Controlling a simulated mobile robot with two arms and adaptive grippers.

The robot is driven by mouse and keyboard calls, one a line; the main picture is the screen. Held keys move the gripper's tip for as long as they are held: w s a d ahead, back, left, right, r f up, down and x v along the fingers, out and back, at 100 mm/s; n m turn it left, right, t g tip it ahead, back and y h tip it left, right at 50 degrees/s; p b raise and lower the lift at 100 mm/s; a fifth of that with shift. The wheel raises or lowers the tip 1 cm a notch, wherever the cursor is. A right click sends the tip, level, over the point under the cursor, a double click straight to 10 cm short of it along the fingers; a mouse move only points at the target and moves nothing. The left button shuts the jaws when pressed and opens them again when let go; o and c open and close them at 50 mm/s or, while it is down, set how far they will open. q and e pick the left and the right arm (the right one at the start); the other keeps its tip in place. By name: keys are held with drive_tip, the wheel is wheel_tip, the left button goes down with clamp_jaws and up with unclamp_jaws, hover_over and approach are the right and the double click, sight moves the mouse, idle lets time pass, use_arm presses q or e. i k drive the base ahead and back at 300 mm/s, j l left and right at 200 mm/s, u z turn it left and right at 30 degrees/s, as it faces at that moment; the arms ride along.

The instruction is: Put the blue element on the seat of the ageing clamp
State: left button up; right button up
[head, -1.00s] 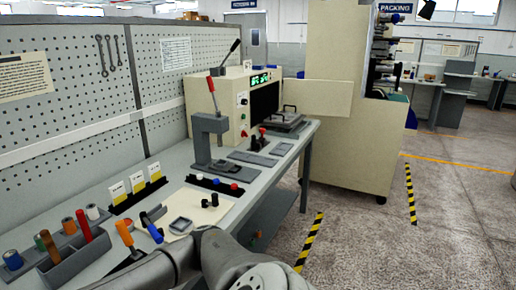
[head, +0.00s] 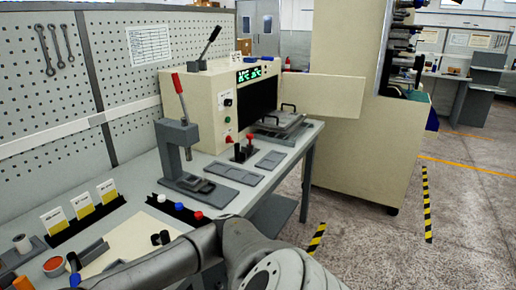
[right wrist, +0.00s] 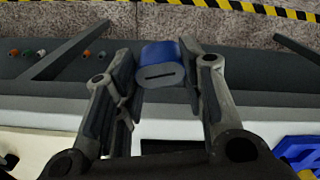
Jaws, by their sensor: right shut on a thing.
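The blue element (right wrist: 158,50) is a rounded block with a grey face and a dark slot. In the right wrist view it sits between the fingertips of my right gripper (right wrist: 160,78), which is shut on it. It is held in front of the dark grey bench side. In the head view no gripper shows, only an arm of mine at the bottom. Beige oven-like box, lever press (head: 178,140) with red handle, small red-topped fixture (head: 244,150) and flat two-handled fixture (head: 284,128) stand on the bench. I cannot tell for certain which is the ageing clamp.
The grey bench (head: 140,175) runs along the pegboard (head: 60,95). A black strip (head: 181,210) holds blue, red and white caps. Labelled card holders (head: 82,205) stand left. A beige cabinet (head: 350,150) stands beyond the bench end.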

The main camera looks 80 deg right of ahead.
sight(243, 156)
drive_tip(key=k+l, duration=0.1)
drive_tip(key=l, duration=0.45)
drive_tip(key=k+l, duration=0.1)
drive_tip(key=l, duration=0.45)
drive_tip(key=k+l, duration=0.15)
drive_tip(key=l, duration=0.35)
drive_tip(key=k+l, duration=0.1)
drive_tip(key=l, duration=0.45)
